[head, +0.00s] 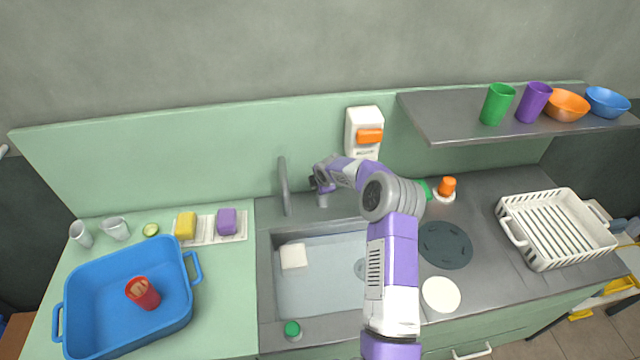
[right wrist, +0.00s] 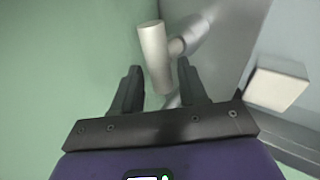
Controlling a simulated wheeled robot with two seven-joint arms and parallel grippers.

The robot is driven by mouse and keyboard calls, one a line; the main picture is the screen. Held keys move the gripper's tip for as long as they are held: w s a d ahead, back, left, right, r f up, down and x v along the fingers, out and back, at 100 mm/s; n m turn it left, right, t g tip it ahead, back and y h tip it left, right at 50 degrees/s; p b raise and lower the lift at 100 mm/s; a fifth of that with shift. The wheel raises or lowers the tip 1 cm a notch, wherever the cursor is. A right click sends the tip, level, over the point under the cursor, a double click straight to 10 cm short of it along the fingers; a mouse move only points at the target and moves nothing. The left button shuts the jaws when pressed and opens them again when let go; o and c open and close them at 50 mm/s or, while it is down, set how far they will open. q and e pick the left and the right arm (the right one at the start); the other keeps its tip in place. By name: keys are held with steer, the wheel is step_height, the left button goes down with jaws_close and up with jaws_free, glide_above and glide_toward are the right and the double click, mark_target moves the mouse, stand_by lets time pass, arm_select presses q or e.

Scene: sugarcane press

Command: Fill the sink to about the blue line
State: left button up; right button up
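The sink (head: 265,275) is a grey basin in the middle of the counter. Its floor looks pale blue; I cannot tell any water level, and no blue line can be made out. A grey faucet spout (head: 284,185) stands behind it. My right gripper (head: 318,187) is at the back rim, just right of the spout. In the right wrist view, its fingers (right wrist: 160,88) are apart, with a grey cylindrical faucet handle (right wrist: 153,55) at and just beyond the fingertips; contact is unclear. My right arm covers the sink's right part. My left gripper is out of view.
A white block (head: 293,255) lies in the sink, and a green-topped item (head: 292,330) stands on its front rim. A blue tub (head: 75,300) with a red cup is at left. A white rack (head: 507,220) stands right, below a shelf (head: 440,115) with cups and bowls.

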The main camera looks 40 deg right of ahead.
steer(key=c, duration=0.7)
steer(key=shift+w+m+b, duration=0.15)
steer(key=shift+m+b, duration=0.15)
steer(key=shift+b, duration=0.6)
steer(key=shift+r+m+g+h+b, duration=0.1)
steer(key=shift+m+g+h+b, duration=0.25)
steer(key=shift+m+b, duration=0.2)
steer(key=shift+r, duration=0.1)
steer(key=o, duration=0.7)
steer(key=shift+o, duration=1.3)
steer(key=v, duration=0.7)
steer(key=shift+p, duration=0.3)
